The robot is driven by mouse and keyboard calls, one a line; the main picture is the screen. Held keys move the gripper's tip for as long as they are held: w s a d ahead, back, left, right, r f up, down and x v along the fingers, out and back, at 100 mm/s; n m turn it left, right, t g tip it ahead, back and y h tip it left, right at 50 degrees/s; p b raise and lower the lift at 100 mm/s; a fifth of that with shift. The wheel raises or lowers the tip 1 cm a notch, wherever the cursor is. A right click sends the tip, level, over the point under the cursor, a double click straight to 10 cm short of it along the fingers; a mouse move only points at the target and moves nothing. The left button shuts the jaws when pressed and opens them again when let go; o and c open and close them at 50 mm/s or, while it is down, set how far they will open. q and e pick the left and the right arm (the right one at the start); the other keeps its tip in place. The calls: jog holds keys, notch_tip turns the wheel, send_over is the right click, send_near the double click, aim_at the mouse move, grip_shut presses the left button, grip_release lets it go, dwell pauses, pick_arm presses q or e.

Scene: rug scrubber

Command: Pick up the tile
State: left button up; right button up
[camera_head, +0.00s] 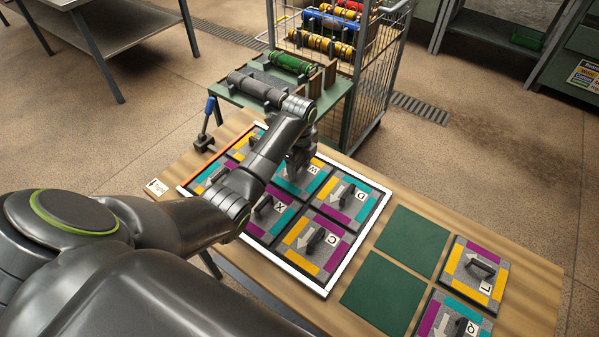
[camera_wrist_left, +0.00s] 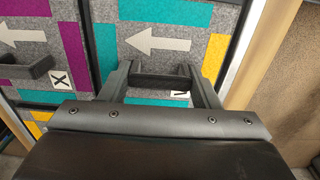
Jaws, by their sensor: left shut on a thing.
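The tile marked W (camera_head: 318,182) is grey with teal and other coloured edge strips and a white arrow. It is in the far part of the white-framed tray (camera_head: 330,284). My left gripper (camera_head: 298,172) is over this tile. In the left wrist view, the gripper (camera_wrist_left: 165,85) has its fingers at both ends of the tile's black handle (camera_wrist_left: 165,81) and is shut on it. The tile (camera_wrist_left: 198,55) shows beyond the fingers, its letter partly hidden. Whether it is lifted cannot be told. My right gripper is not in view.
Tiles marked D (camera_head: 366,203), X (camera_head: 283,219) and C (camera_head: 297,236) lie close around it. Two green pads (camera_head: 412,240) (camera_head: 380,292) are right of the tray, beside tiles L (camera_head: 478,292) and Q (camera_head: 436,318). A roller stand (camera_head: 335,92) and wire cart (camera_head: 385,60) stand behind.

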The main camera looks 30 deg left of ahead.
aim_at(300, 164)
pick_arm(q)
jog(key=shift+c, duration=0.7)
jog(key=shift+r, duration=0.2)
notch_tip(300, 164, up, 6)
notch_tip(300, 164, up, 3)
jog(key=shift+p, duration=0.45)
jog(key=shift+r, duration=0.4)
jog(key=shift+f, duration=0.1)
